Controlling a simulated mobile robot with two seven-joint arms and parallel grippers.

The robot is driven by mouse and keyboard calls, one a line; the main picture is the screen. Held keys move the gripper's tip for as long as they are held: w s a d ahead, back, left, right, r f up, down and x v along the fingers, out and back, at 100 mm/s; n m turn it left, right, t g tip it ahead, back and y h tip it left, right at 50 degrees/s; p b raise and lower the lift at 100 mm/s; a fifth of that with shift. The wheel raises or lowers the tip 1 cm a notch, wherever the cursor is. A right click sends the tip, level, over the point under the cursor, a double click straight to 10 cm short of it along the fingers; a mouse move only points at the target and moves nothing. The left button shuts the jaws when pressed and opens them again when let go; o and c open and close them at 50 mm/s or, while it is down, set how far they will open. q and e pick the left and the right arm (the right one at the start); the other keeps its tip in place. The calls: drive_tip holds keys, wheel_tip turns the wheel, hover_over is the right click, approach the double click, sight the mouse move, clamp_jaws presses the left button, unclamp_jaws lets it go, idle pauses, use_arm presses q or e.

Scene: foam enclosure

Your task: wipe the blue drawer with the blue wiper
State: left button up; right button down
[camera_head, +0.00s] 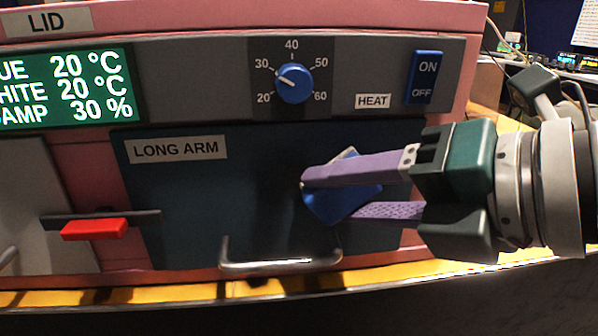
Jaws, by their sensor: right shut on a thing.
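The blue drawer (190,200) is a dark blue front panel labelled "LONG ARM", with a metal handle (280,264) at its lower edge. It looks closed. My right gripper (325,200) comes in from the right with purple fingers. It is shut on the blue wiper (345,200), a small bright blue piece in front of the right part of the drawer. The fingers hide part of the wiper. I cannot tell whether the wiper touches the drawer face. My left gripper is not in view.
Above the drawer are a blue dial (293,83), a blue ON/OFF switch (425,78) and a green display (66,88) on the pink machine (380,17). A red latch (94,229) juts out at the left. A yellow surface (190,297) runs below.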

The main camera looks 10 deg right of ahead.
drive_tip(key=shift+p, duration=0.3)
drive_tip(key=shift+a+p, duration=1)
drive_tip(key=shift+a, duration=2.75)
drive_tip(key=shift+s, duration=0.25)
drive_tip(key=shift+s+p, duration=0.95)
drive_tip(key=shift+s, duration=1.8)
